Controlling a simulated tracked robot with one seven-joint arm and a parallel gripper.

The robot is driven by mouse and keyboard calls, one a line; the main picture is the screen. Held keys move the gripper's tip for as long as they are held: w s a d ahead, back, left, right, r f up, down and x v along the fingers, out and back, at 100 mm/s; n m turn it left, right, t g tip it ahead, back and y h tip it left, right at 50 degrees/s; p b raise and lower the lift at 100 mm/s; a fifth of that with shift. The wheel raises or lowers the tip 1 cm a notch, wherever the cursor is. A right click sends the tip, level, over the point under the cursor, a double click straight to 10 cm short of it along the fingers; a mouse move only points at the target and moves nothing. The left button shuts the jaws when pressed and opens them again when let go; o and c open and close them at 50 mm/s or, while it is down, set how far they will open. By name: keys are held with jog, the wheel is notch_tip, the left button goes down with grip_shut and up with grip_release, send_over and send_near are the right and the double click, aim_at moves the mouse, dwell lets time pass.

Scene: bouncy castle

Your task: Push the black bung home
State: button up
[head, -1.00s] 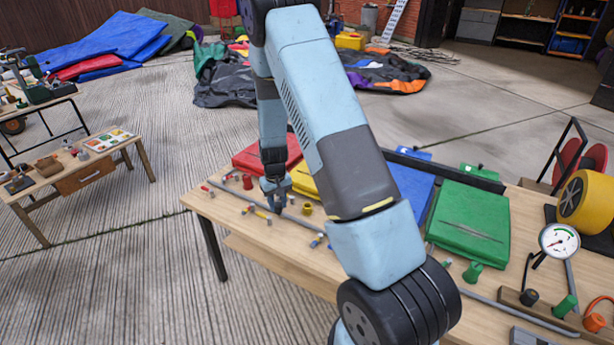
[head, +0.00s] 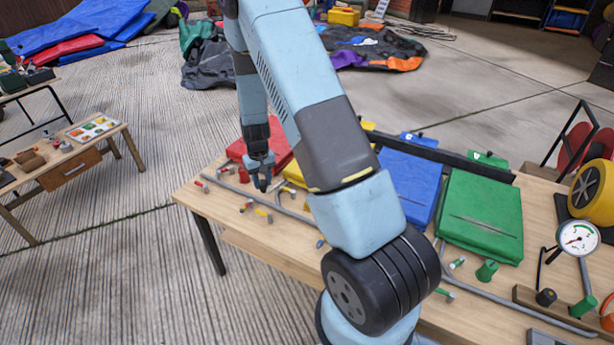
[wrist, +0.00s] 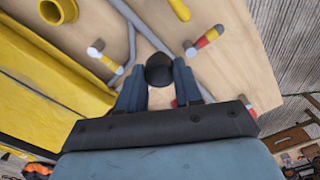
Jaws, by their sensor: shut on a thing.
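My gripper (head: 262,184) is over the left part of the wooden table, in front of the red pad. In the wrist view, my gripper (wrist: 159,88) is shut on a dark rounded piece, which looks like the black bung (wrist: 160,70). Its far end points at the table, and the jaws hide its sides. A grey hose (head: 285,208) with small coloured valves runs along the table below the gripper. I cannot tell which opening the bung belongs to.
Red (head: 277,140), blue (head: 408,185) and green (head: 482,215) pads lie along the table. A gauge (head: 578,238) and a block with a dark cylinder (head: 545,297) are at the right.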

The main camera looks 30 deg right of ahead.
jog(key=shift+d, duration=0.8)
jog(key=s+d+r+m, duration=0.2)
jog(key=s+d+m, duration=0.6)
jog(key=d, duration=0.5)
jog(key=shift+w+f, duration=0.1)
jog(key=shift+f, duration=2.6)
jog(key=shift+a+f, duration=0.15)
jog(key=shift+f, duration=1.3)
jog(key=shift+f, duration=0.1)
jog(key=shift+s+f, duration=0.2)
jog(key=shift+f, duration=0.05)
grip_shut()
